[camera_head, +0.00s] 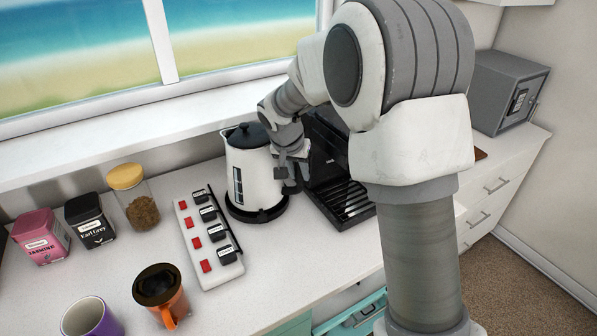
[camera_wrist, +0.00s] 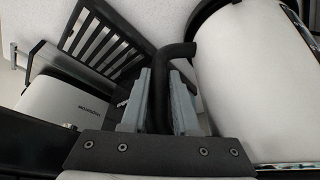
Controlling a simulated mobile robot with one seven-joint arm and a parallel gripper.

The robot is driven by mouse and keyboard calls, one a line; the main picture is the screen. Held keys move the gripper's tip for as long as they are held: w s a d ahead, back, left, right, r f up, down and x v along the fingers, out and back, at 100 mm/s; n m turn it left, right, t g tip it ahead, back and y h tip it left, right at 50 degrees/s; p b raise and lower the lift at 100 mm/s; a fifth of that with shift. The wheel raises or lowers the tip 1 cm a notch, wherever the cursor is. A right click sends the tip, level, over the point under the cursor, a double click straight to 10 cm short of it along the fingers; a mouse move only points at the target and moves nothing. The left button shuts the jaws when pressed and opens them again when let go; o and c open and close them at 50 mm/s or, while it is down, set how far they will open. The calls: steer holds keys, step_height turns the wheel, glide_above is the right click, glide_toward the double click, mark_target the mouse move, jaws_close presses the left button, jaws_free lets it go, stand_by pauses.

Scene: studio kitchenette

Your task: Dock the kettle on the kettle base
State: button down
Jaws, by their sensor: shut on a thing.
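The white kettle (camera_head: 248,171) with a black lid stands upright at the back of the counter in the head view. The black round kettle base (camera_head: 256,214) shows directly under it; I cannot tell whether the kettle is fully seated. My gripper (camera_head: 291,180) is at the kettle's right side. In the wrist view the gripper (camera_wrist: 159,105) is shut on the black kettle handle (camera_wrist: 160,80), which stands between its fingers. The white kettle body (camera_wrist: 250,80) fills the right of that view.
A black coffee machine (camera_head: 345,195) stands close right of the kettle. A switch strip (camera_head: 208,240) with red buttons lies to its left. An orange mug (camera_head: 160,290), purple mug (camera_head: 88,318), jar (camera_head: 133,195) and tea tins (camera_head: 90,220) stand farther left. A grey safe (camera_head: 506,92) is at far right.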

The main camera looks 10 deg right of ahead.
steer(key=shift+w+f, duration=0.1)
steer(key=c, duration=0.9)
jaws_free()
steer(key=shift+c, duration=0.2)
steer(key=shift+f, duration=0.15)
steer(key=p+v, duration=0.3)
steer(key=v, duration=0.8)
steer(key=shift+p, duration=0.4)
